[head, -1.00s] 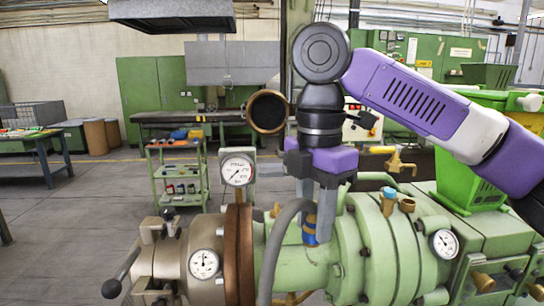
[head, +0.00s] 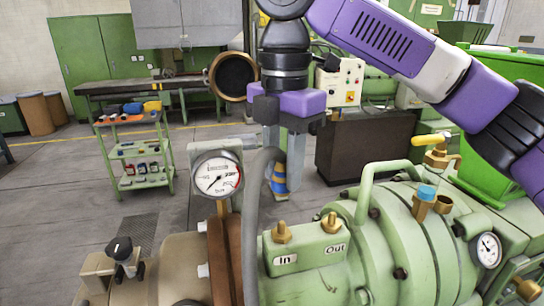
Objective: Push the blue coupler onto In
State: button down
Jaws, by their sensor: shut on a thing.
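My gripper (head: 282,178) points down in the middle of the head view, shut on the blue coupler (head: 279,172). The coupler has a yellowish band and shows between the fingers, partly hidden by them. A grey hose (head: 250,215) curves beside the gripper and runs down to the left. Below the coupler in the picture is the brass In fitting (head: 282,234), on a green block above the "In" label (head: 286,260). A gap shows between coupler and fitting; their difference in depth is hard to tell. The brass Out fitting (head: 331,224) stands just right of In.
A pressure gauge (head: 217,175) stands left of the hose. A green pipe handle (head: 390,178), a blue-topped brass fitting (head: 426,195) and a yellow-handled valve (head: 436,150) rise on the right. A green shelf cart (head: 137,150) is farther back.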

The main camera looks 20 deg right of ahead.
jog(key=b, duration=0.5)
send_over(282, 222)
jog(key=shift+a+f, duration=0.1)
jog(key=shift+f, duration=2.85)
jog(key=shift+p, duration=0.95)
jog(key=shift+f, duration=1.3)
jog(key=shift+p, duration=0.7)
jog(key=c, duration=0.9)
grip_release()
jog(key=shift+c, duration=0.2)
